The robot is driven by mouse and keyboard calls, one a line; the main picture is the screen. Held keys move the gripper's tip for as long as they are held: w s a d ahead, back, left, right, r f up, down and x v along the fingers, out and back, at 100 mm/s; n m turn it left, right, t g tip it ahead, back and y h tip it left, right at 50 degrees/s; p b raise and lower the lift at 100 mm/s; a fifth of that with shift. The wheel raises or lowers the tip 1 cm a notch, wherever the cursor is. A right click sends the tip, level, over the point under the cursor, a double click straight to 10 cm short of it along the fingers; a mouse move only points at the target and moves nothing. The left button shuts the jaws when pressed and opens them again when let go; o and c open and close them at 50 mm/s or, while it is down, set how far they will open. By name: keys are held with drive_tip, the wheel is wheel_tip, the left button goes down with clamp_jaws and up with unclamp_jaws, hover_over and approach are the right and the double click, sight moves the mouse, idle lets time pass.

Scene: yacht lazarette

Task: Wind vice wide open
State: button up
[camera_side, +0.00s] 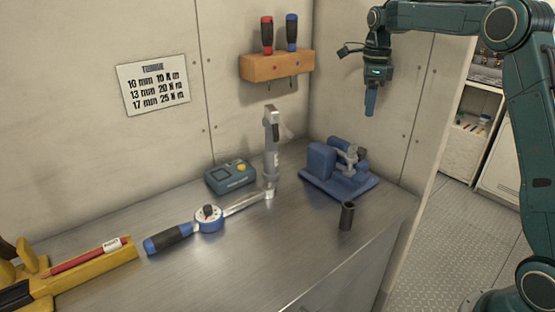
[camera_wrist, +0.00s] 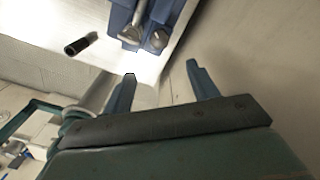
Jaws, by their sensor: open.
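The blue vice (camera_side: 340,172) stands at the right end of the metal bench, with a grey screw and handle at its front right. I cannot tell how far its jaws are apart. Part of the vice also shows at the top of the wrist view (camera_wrist: 150,22), with its metal handle parts. My gripper (camera_side: 370,100) hangs above the vice and a little to its right, pointing down and touching nothing. In the wrist view its two blue fingers (camera_wrist: 160,82) are apart with nothing between them.
A dark socket (camera_side: 347,216) stands near the bench's front edge. A torque wrench (camera_side: 208,218), a grey-green box (camera_side: 230,176) and an upright grey tool (camera_side: 271,145) are left of the vice. A wooden rack (camera_side: 277,66) with screwdrivers is on the wall. A yellow holder (camera_side: 85,282) lies far left.

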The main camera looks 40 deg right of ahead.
sight(361, 149)
wheel_tip(361, 149, down, 14)
drive_tip(key=shift+r, duration=0.15)
idle(0.7)
drive_tip(key=c, duration=1)
drive_tip(key=shift+n, duration=0.3)
drive_tip(key=n, duration=0.3)
drive_tip(key=shift+d+n, duration=0.1)
drive_tip(key=shift+n, duration=0.3)
drive_tip(key=shift+w+n, duration=0.1)
drive_tip(key=shift+n, duration=1.6)
